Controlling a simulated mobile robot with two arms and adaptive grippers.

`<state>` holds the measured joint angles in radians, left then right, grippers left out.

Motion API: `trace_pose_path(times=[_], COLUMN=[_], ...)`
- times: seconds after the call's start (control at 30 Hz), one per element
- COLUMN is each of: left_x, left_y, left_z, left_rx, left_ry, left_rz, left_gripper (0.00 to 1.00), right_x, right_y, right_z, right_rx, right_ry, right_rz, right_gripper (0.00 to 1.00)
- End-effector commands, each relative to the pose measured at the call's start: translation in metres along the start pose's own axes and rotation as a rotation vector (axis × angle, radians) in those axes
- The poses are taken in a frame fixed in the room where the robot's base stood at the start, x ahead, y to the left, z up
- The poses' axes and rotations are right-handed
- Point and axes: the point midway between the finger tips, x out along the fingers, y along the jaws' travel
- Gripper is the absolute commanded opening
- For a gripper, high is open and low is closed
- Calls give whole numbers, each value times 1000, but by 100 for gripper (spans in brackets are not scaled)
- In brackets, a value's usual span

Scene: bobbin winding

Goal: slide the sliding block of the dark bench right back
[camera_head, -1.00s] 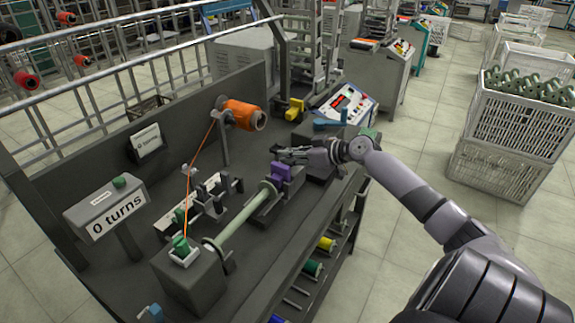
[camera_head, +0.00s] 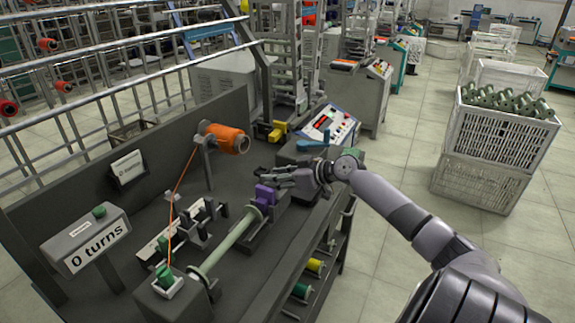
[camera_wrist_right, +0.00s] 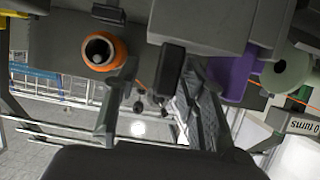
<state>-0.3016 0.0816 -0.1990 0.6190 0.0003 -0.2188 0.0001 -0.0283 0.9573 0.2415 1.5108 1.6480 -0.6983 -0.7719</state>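The purple sliding block (camera_head: 266,194) stands on the dark bench (camera_head: 228,302) at the far end of a pale green tube (camera_head: 229,243), whose end it appears to meet. My right gripper (camera_head: 257,171) hangs just behind and above the block, fingers pointing left. In the right wrist view the fingers are apart (camera_wrist_right: 165,93), with the purple block (camera_wrist_right: 238,76) at their right side and a dark upright piece (camera_wrist_right: 171,70) between or beyond them. I cannot tell whether a finger touches the block. My left gripper is out of view.
An orange spool (camera_head: 227,138) on a post feeds an orange thread to a green piece (camera_head: 165,275) at the front. A "0 turns" sign box (camera_head: 88,243) stands at left. A control panel (camera_head: 328,124) lies behind the gripper. Open floor and crates (camera_head: 504,127) are at right.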

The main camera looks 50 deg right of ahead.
Motion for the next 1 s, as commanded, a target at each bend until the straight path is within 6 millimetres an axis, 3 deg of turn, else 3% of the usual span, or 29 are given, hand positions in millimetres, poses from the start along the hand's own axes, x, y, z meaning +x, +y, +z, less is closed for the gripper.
trace_pose_path(times=[0.17, 0.6, 0.8, 1.0], left_x=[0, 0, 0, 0], left_y=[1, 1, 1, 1], left_z=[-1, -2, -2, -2], left_rx=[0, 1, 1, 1], left_ry=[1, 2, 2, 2], left_rz=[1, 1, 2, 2], left_gripper=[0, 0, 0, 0], right_x=[-21, -100, -116, -118], right_y=[0, 0, 0, 0], right_z=[2, 0, 0, 0], right_rx=[-1, 1, 0, -1], right_ry=[-4, 0, 0, 0], right_rz=[0, 2, 2, 2], right_gripper=[38, 38, 38, 38])
